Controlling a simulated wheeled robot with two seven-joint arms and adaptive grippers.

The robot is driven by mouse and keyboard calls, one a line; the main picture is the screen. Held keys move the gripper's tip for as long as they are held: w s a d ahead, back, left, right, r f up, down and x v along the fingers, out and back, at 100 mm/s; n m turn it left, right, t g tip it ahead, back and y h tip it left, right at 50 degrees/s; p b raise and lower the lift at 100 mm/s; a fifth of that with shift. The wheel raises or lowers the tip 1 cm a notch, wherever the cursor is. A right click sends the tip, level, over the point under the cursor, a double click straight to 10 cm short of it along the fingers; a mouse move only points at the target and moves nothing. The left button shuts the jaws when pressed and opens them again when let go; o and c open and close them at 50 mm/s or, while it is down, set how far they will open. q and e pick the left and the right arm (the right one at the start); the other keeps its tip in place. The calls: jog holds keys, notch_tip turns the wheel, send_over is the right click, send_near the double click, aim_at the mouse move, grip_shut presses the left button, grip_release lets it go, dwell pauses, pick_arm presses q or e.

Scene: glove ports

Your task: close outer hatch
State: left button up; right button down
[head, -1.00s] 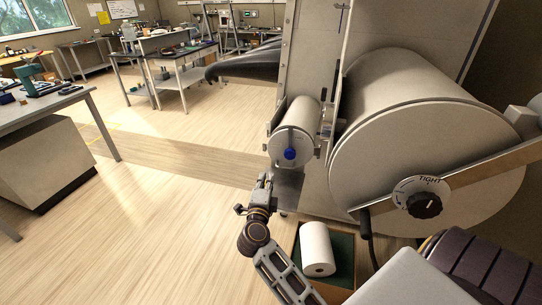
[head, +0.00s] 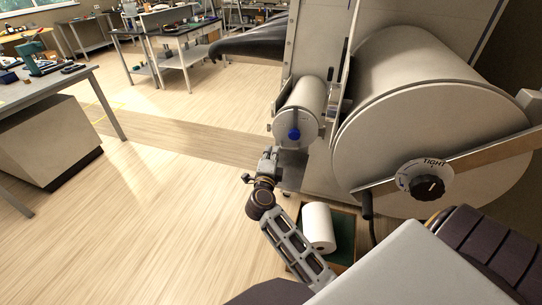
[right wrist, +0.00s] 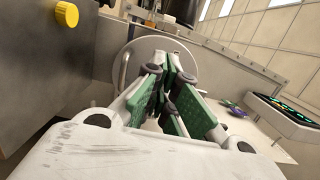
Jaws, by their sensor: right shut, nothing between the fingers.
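Two round metal chambers stick out of the grey cabinet in the head view, each with a round end plate. The large end plate (head: 420,145) has a cross bar and a black dial (head: 429,186) marked TIGHT. I cannot tell which one is the outer hatch. My right gripper (head: 269,154) is shut and empty, just below and left of the small end plate. In the right wrist view its green-padded fingers (right wrist: 170,85) are together before a grey disc (right wrist: 150,60). My left gripper is out of view.
A box (head: 342,240) with a white roll (head: 318,229) stands on the floor below the chambers. A workbench (head: 50,92) is at the left, others further back. The floor between is clear. In the wrist view a yellow knob (right wrist: 66,13) is at upper left.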

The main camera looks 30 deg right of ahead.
aim_at(277, 131)
jog(key=shift+p+x, duration=0.7)
jog(key=shift+x, duration=4.25)
jog(key=shift+w+d, duration=0.1)
jog(key=shift+w+d+m+g+h+b, duration=0.2)
jog(key=shift+w+m+g+h+b, duration=0.15)
jog(key=shift+m+g+h, duration=0.2)
jog(key=shift+w+d+m+g+h+b, duration=0.2)
jog(key=shift+w+m+g+h, duration=0.1)
jog(key=shift+m+g+h, duration=0.2)
jog(key=shift+a, duration=0.15)
